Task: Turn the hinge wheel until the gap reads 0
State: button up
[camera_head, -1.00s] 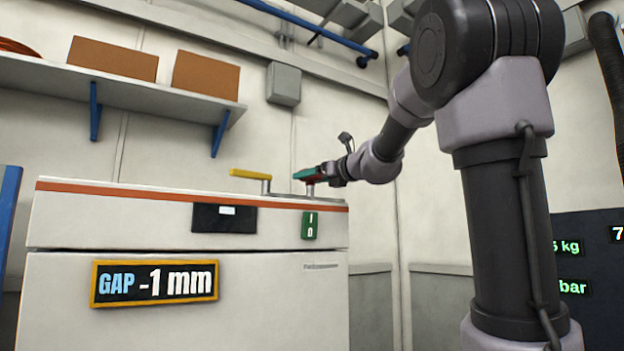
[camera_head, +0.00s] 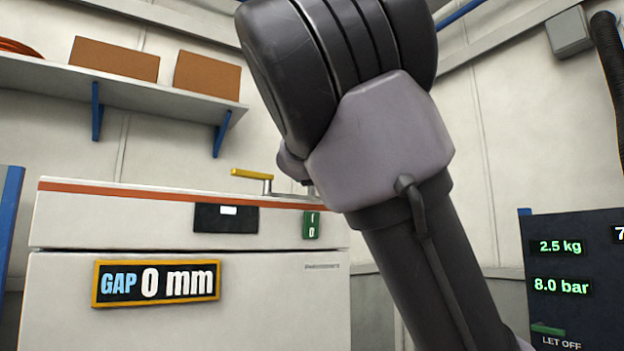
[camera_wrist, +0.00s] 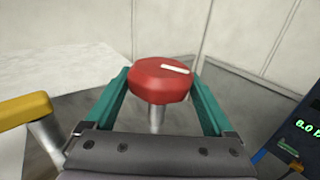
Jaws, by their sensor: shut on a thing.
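The hinge wheel shows in the wrist view as a red knob (camera_wrist: 160,80) with a white mark on top, on a pale metal stem. My gripper (camera_wrist: 160,84) has its two green fingers on either side of the knob and is shut on it. In the head view my arm hides the knob and the gripper. The gap sign (camera_head: 156,283) on the front of the white cabinet (camera_head: 120,228) reads 0 mm.
A yellow handle (camera_head: 250,175) stands on the cabinet top, and shows left of my gripper in the wrist view (camera_wrist: 25,110). A dark panel (camera_head: 570,280) at right reads 2.5 kg and 8.0 bar. A shelf (camera_head: 130,95) with brown boxes hangs at upper left.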

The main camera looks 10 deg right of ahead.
jog(key=shift+r+m+g+h, duration=0.1)
jog(key=shift+m+g+h, duration=0.2)
jog(key=shift+m+h, duration=0.45)
jog(key=shift+h, duration=0.25)
jog(key=o, duration=1.1)
jog(key=shift+s+a, duration=0.1)
jog(key=v, duration=1)
jog(key=shift+s+a, duration=0.15)
jog(key=shift+s, duration=0.1)
jog(key=shift+r, duration=0.1)
